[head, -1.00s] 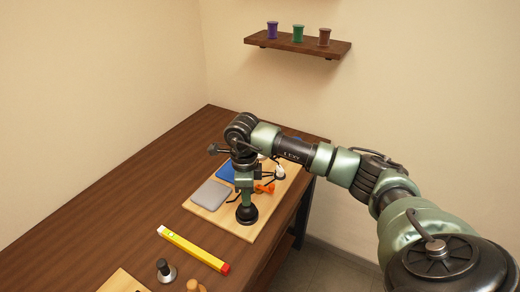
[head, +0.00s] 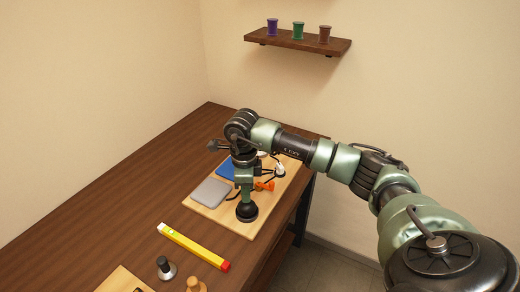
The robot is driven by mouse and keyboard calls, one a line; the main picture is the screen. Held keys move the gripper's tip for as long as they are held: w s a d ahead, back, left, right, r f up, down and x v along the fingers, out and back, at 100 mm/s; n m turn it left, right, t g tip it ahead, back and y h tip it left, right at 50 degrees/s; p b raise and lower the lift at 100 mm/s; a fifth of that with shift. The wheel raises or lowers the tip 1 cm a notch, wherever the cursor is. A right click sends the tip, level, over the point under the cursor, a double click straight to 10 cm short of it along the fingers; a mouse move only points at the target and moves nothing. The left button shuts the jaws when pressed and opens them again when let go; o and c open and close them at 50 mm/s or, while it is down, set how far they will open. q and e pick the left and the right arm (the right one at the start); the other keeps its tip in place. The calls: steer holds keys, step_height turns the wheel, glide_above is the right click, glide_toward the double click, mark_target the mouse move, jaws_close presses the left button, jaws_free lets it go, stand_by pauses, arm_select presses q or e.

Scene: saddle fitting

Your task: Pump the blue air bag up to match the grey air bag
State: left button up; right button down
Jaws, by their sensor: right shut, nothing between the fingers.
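The blue air bag (head: 225,171) lies flat on a light wooden board, partly hidden behind my right wrist. The grey air bag (head: 210,193) lies in front of it on the same board. A round black bulb (head: 247,213) stands on the board to the right of the grey bag. My right gripper (head: 246,197) points down right over the bulb, shut and empty; whether it touches the bulb is hard to tell. An orange piece (head: 265,186), perhaps a valve, shows just right of the gripper. My left gripper is out of view.
The board (head: 217,218) lies along the table's right edge. A yellow level-like bar with a red end (head: 190,245) lies nearer, with a black-knobbed metal tool (head: 165,268) beside it. A white piece with a cord (head: 279,170) is at the board's far right. The table's left side is clear.

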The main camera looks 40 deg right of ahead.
steer(key=shift+f+b, duration=1.05)
steer(key=shift+f, duration=0.45)
steer(key=shift+r, duration=0.2)
steer(key=shift+r+p, duration=1)
steer(key=shift+r, duration=0.65)
steer(key=shift+f, duration=0.15)
steer(key=shift+f+b, duration=1.55)
steer(key=shift+f, duration=0.15)
steer(key=shift+r+p, duration=1.05)
steer(key=shift+r, duration=0.75)
steer(key=shift+r, duration=0.1)
